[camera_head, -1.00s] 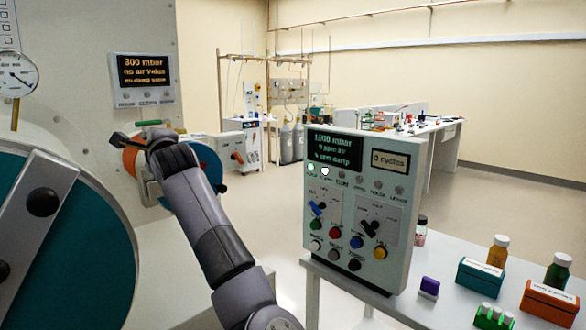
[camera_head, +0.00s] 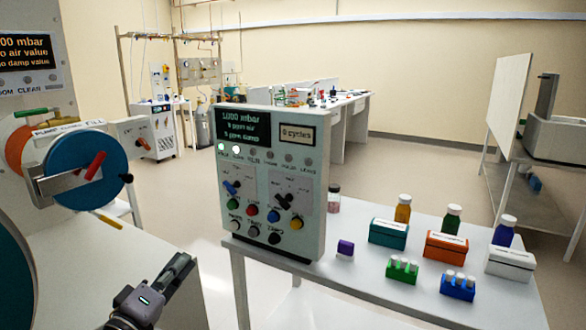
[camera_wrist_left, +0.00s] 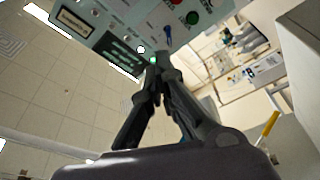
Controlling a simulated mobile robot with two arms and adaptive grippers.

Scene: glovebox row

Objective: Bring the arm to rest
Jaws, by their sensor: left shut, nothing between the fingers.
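My left arm comes in at the lower left of the head view, low in front of the white bench. Its dark left gripper (camera_head: 186,262) points up and to the right, clear of everything around it. In the left wrist view the two fingers of the left gripper (camera_wrist_left: 158,66) meet at their tips with nothing between them. The control panel (camera_head: 270,185) stands upright to the right of the gripper, apart from it. The panel also shows upside down at the top of the wrist view (camera_wrist_left: 115,28). My right gripper is not in view.
A blue round port cover (camera_head: 88,165) with a red handle is at the left. The white table (camera_head: 350,245) carries bottles, boxes such as the teal box (camera_head: 388,234), and small racks, right of the panel. Floor is open behind it.

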